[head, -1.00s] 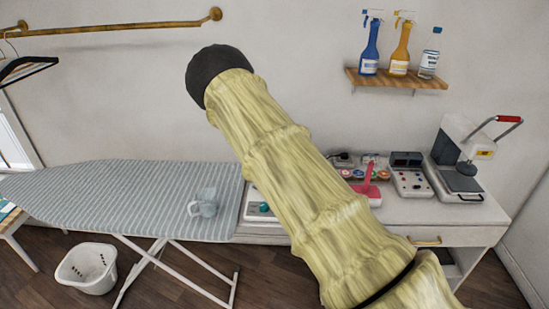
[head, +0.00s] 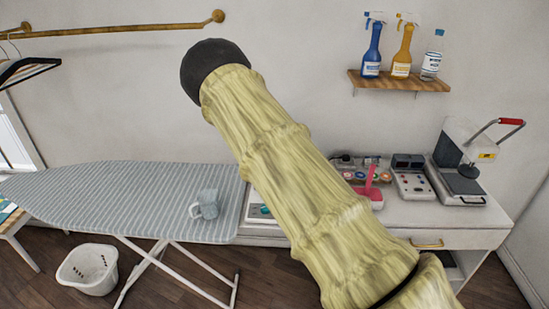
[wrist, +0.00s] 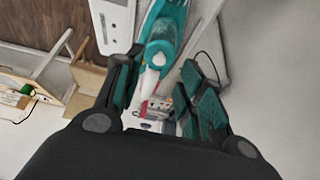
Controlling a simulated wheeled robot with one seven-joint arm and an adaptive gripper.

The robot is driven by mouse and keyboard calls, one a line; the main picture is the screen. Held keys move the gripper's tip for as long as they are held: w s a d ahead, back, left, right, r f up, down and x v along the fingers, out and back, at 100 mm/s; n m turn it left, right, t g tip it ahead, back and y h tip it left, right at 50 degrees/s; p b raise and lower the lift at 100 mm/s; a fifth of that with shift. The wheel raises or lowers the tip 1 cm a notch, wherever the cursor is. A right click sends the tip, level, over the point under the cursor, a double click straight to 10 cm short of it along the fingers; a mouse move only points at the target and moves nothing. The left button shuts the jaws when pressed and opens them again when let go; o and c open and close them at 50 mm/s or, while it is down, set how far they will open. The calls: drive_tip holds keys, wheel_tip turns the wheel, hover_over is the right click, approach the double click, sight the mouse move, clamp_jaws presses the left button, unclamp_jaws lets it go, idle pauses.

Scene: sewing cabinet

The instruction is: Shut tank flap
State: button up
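A teal and white appliance, which looks like a steam iron (wrist: 165,30), lies beyond and partly between my fingertips in the wrist view, with a pale pointed part towards me. I cannot make out the tank flap or whether it is open. In the head view my arm hides most of this area; only a teal bit on a white base (head: 260,212) shows at the cabinet's left end. My gripper (wrist: 165,92) is open, its two dark fingers apart with nothing visibly held. I cannot tell whether a finger touches the appliance. My gripper is hidden in the head view.
An ironing board (head: 120,195) with a grey-blue jug (head: 207,204) stands at left. The cabinet (head: 470,215) carries a pink item (head: 370,190), a control box (head: 411,178) and a press (head: 462,170). A shelf (head: 400,82) with bottles hangs above.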

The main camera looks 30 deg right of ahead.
drive_tip(key=v, duration=0.7)
drive_tip(key=shift+a, duration=0.1)
idle(0.4)
